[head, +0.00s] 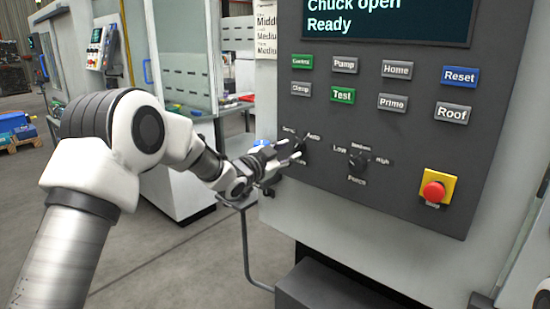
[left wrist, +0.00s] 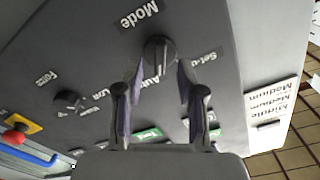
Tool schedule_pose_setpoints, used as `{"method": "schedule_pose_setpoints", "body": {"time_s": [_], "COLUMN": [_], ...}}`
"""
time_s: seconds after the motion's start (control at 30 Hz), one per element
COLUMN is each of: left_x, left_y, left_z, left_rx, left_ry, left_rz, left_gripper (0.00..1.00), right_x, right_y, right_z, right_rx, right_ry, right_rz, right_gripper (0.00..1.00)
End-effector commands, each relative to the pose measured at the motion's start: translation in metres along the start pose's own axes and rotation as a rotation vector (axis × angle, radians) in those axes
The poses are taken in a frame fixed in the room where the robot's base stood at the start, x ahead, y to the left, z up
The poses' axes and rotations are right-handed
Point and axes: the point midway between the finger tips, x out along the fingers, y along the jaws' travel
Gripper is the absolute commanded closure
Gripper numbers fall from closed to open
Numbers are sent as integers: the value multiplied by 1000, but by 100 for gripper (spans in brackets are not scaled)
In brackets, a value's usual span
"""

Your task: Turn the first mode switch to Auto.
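The mode switch is a dark round knob (left wrist: 160,54) on the grey panel, with the labels Mode, Set-up and Auto around it in the left wrist view. In the head view the knob (head: 301,145) is partly hidden by my left gripper (head: 292,153). In the left wrist view my left gripper (left wrist: 161,68) is open, its two fingertips on either side of the knob's near edge. I cannot tell whether they touch it, and the label its pointer faces is unclear. My right gripper is not in view.
A Force knob (head: 358,159) with Low, Medium and High labels sits to the right. A red emergency stop (head: 433,191) on a yellow plate is lower right. Labelled buttons such as Test (head: 342,95) lie above. The screen (head: 390,18) reads "Chuck open Ready".

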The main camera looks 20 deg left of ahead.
Motion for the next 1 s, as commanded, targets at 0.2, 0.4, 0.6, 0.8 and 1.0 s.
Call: {"method": "schedule_pose_setpoints", "body": {"time_s": [0.2,0.4,0.6,0.8,1.0], "left_x": [-58,-92,-97,-97,-95], "left_y": [-1,0,1,1,10], "left_z": [0,0,0,0,14], "left_rx": [-5,-3,1,0,-8], "left_ry": [0,1,1,1,-22], "left_rz": [-2,-1,1,1,15], "left_gripper": [61,61,61,61,61], "right_x": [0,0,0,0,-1], "right_y": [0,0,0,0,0], "right_z": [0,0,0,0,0], "right_rx": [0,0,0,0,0], "right_ry": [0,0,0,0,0], "right_rz": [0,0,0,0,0], "right_gripper": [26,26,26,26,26]}}
